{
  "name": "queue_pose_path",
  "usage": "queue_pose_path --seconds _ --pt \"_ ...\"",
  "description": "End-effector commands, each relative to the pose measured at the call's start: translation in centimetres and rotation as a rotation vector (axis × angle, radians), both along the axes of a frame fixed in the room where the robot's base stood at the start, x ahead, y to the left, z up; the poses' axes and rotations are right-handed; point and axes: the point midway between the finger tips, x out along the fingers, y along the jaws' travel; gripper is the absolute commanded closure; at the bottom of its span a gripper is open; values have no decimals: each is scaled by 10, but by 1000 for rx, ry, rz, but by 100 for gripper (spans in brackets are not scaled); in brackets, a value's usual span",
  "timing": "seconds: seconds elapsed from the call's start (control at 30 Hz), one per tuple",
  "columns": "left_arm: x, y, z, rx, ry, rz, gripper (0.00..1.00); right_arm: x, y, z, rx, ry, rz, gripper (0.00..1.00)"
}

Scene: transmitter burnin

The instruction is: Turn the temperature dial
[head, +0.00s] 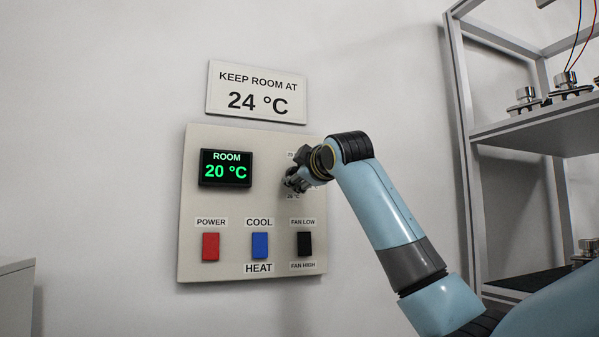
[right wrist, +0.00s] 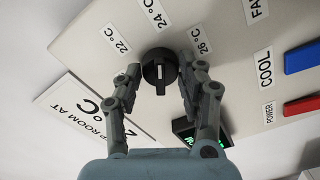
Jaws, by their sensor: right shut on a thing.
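The temperature dial (right wrist: 160,62) is a round black knob with a white bar, seen in the right wrist view. Labels for 22 °C (right wrist: 117,38), 24 °C (right wrist: 153,12) and 26 °C (right wrist: 201,40) surround it. The white bar lies upright in that picture; which end is the pointer I cannot tell. My right gripper (right wrist: 160,75) has a finger on each side of the dial and is shut on it. In the head view my right gripper (head: 294,182) covers the dial on the panel's right side. My left gripper is not in view.
The beige wall panel (head: 250,205) has a display (head: 226,169) reading ROOM 20 °C. Red (head: 210,247), blue (head: 260,246) and black (head: 304,244) switches sit below. A sign (head: 257,93) above reads KEEP ROOM AT 24 °C. A metal shelf (head: 545,125) stands at right.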

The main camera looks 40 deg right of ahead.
Motion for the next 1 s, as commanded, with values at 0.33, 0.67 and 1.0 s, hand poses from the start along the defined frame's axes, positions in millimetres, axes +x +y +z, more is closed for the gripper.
queue_pose_path --seconds 0.33,0.67,1.0 --pt "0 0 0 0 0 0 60 1 1 -3 3 5 2 41" --pt "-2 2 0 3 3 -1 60 -1 0 -1 1 2 0 37" --pt "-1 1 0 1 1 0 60 -59 14 -1 -3 1 0 37"
